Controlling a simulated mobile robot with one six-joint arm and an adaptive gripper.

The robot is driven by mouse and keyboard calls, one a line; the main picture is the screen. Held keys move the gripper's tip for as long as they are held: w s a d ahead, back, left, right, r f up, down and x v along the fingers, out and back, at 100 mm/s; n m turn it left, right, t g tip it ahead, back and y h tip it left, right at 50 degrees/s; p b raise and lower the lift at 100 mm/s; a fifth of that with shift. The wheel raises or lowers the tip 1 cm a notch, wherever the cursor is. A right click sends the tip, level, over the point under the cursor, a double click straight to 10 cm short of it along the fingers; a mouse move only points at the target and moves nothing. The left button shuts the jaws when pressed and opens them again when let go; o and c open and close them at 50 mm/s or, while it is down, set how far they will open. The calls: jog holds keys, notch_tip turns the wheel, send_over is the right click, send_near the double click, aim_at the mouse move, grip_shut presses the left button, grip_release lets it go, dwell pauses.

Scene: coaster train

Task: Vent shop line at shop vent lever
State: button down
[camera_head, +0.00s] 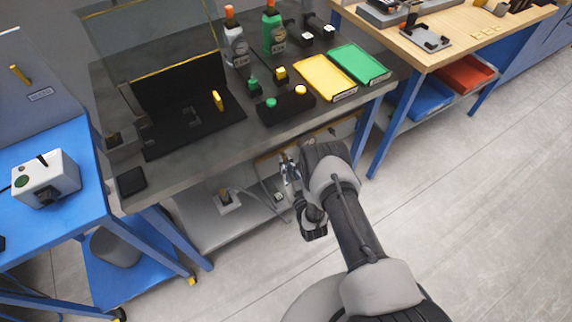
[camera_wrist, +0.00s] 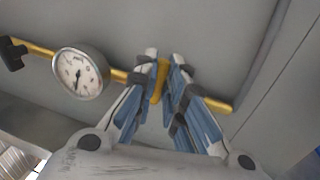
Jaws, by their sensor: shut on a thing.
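The shop vent lever (camera_wrist: 159,82) shows in the wrist view as a yellow piece on a yellow pipe (camera_wrist: 38,48). My gripper (camera_wrist: 164,62) is shut on it, with one blue-padded finger on each side. The fingers hide part of the lever and of the pipe behind it. A round white gauge (camera_wrist: 80,74) sits on the pipe to the left, its dark needle pointing downward. In the head view my gripper (camera_head: 289,168) is below the front edge of the dark bench, and the lever cannot be made out there.
A black fitting (camera_wrist: 12,53) is at the pipe's left end. The dark bench (camera_head: 190,150) overhangs my gripper and carries bottles, a yellow tray (camera_head: 325,77) and a green tray (camera_head: 359,64). A grey lower shelf (camera_head: 205,225) is left of my gripper. The floor in front is clear.

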jog(key=shift+m, duration=0.3)
jog(key=shift+s+a+r+m+g+y+p, duration=0.35)
jog(key=shift+r+m+g+p, duration=0.25)
jog(key=shift+m, duration=1.9)
jog(key=shift+s+a+r+m+g+y+p, duration=0.2)
jog(key=shift+a+r+m+g+p, duration=0.4)
jog(key=shift+m, duration=1.9)
jog(key=shift+s+a+r+m+g+y+p, duration=0.3)
jog(key=shift+r+m+g+p, duration=0.35)
jog(key=shift+m, duration=1.85)
jog(key=shift+w, duration=0.1)
jog(key=c, duration=1.7)
grip_release()
jog(key=shift+d, duration=0.1)
